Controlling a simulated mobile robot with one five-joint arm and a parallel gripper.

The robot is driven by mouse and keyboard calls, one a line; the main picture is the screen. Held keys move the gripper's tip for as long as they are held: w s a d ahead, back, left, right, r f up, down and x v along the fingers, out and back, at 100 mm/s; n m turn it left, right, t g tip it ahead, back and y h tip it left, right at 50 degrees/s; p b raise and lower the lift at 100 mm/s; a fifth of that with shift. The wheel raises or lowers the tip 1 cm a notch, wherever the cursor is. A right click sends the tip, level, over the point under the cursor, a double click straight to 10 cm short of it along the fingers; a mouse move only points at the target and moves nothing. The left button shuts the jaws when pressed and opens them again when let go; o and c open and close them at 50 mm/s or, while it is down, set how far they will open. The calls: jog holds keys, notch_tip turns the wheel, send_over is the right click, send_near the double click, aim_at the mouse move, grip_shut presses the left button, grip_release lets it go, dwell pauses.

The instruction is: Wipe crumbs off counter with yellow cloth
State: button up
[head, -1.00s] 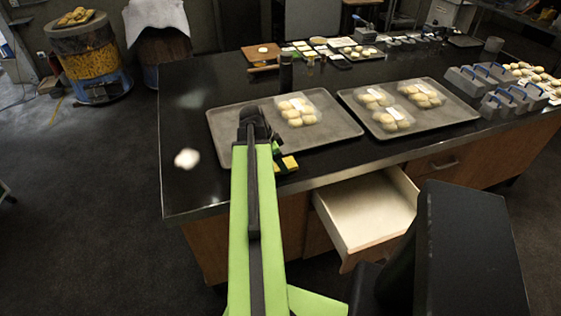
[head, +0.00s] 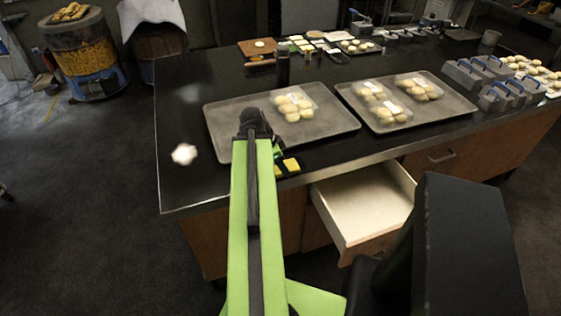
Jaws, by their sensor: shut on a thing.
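The yellow cloth (head: 289,165) shows as a small folded yellow patch just right of my arm, at the front edge of the dark counter (head: 215,181). My gripper (head: 279,158) is shut on it, mostly hidden behind my green arm. I cannot tell whether the cloth touches the counter. A small white patch of crumbs (head: 184,154) lies on the left part of the counter, apart from the gripper and to its left.
A grey tray (head: 225,119) with packed buns lies just behind my gripper, and a second tray (head: 455,108) lies to the right. An open drawer (head: 362,205) juts out below the counter front. Blue-handled grey boxes (head: 480,72) stand far right. The counter's left end is otherwise clear.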

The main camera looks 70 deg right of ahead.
aim_at(294, 163)
jog(key=shift+s+d+f, duration=0.15)
jog(key=shift+s+d, duration=0.5)
jog(key=shift+s, duration=0.2)
jog(key=shift+w+d, duration=1.3)
jog(key=shift+d, duration=0.3)
jog(key=shift+s+d, duration=0.6)
jog(key=shift+s, duration=0.25)
jog(key=shift+s+a, duration=1.3)
jog(key=shift+a, duration=0.3)
notch_tip(294, 163, up, 6)
jog(key=p, duration=0.6)
jog(key=shift+d, duration=0.1)
